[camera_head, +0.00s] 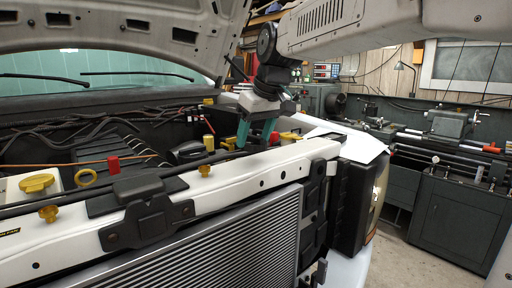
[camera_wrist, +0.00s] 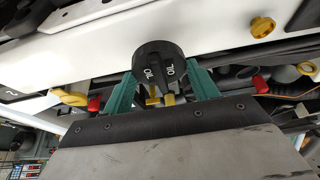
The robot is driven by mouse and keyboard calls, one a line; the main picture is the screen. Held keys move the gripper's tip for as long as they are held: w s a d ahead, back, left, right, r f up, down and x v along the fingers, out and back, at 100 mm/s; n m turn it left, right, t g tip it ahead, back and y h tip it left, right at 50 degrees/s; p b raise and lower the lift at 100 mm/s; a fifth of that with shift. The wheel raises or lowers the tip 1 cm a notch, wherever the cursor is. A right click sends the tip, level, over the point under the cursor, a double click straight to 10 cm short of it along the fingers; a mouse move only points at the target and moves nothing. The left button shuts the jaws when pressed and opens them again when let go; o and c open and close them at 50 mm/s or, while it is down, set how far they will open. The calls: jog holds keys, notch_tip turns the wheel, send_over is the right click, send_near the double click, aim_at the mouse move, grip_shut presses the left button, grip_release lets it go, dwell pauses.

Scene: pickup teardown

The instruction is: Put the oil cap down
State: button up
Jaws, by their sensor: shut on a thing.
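The oil cap (camera_wrist: 158,66) is black and round with white OIL lettering, and sits between the two teal fingers in the wrist view. Yellow bits show just below it. My gripper (camera_wrist: 162,88) is shut on the cap. In the head view my gripper (camera_head: 255,136) points down over the engine bay, behind the white front rail (camera_head: 225,180). The cap cannot be made out clearly in the head view, and I cannot tell whether it touches anything below.
The raised hood (camera_head: 140,22) hangs above the bay. A radiator (camera_head: 235,245) stands in front of the rail. Yellow caps (camera_head: 37,183) and a red part (camera_head: 113,164) lie around the bay. A white sheet (camera_head: 350,142) covers the fender at right; workshop machines stand beyond.

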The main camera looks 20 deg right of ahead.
aim_at(258, 137)
jog(key=shift+s+f, duration=0.1)
jog(key=shift+f, duration=1.5)
jog(key=o, duration=1)
jog(key=shift+f, duration=0.15)
jog(key=shift+c, duration=0.2)
jog(key=shift+r, duration=0.25)
jog(key=v, duration=1.2)
jog(key=s+d+f+m+g+h, duration=0.1)
jog(key=s+f+m+g, duration=0.2)
jog(key=s+f, duration=2.1)
jog(key=shift+s+d+f+m, duration=0.15)
jog(key=shift+s+d+m, duration=0.2)
jog(key=shift+s, duration=0.2)
